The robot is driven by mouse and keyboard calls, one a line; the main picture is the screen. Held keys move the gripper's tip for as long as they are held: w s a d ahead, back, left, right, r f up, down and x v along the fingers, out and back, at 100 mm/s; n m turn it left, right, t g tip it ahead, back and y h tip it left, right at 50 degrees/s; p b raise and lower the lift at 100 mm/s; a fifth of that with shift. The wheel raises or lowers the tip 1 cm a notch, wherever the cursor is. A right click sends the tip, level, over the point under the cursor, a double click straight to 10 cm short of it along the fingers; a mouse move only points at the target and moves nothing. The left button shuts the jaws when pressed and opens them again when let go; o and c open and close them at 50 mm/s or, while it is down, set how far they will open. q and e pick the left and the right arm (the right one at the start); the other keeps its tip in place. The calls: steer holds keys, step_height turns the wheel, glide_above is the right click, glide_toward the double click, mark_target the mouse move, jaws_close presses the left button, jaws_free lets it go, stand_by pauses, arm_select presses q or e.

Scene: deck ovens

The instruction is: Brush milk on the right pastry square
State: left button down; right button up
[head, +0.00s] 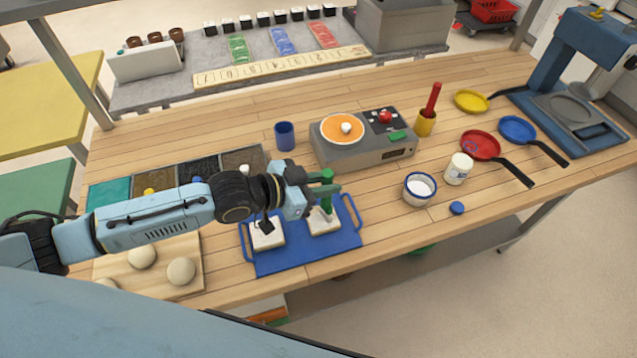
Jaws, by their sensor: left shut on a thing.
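A blue tray (298,264) with side handles lies near the front edge of the table. The left pastry square (267,235) and the right pastry square (324,222), both pale, lie on it. My left gripper (324,191) is shut on a green brush (327,176) held roughly upright over the right pastry square. The brush's lower end is at the square's far part; I cannot tell whether it touches. A white bowl with a blue rim (420,189), holding white liquid, stands right of the tray. My right gripper is out of view.
A grey hotplate (363,150) with an orange disc stands behind the tray, beside a blue cup (285,136). A white jar (458,168) and a blue cap (457,208) are near the bowl. Dough balls lie on a board (208,285) at left. Pans lie at right.

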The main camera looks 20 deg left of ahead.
arm_select(q)
steer(key=shift+w+d+f, duration=0.1)
steer(key=shift+w+d, duration=0.4)
steer(key=shift+d, duration=0.3)
steer(key=shift+a, duration=0.1)
steer(key=shift+w+a, duration=0.2)
steer(key=shift+w, duration=0.1)
steer(key=shift+s+a, duration=0.1)
steer(key=shift+a, duration=0.05)
steer(key=shift+s+a, duration=0.45)
steer(key=shift+a, duration=0.3)
steer(key=shift+s+a+p, duration=0.55)
steer(key=shift+s+a, duration=0.35)
steer(key=shift+a, duration=0.3)
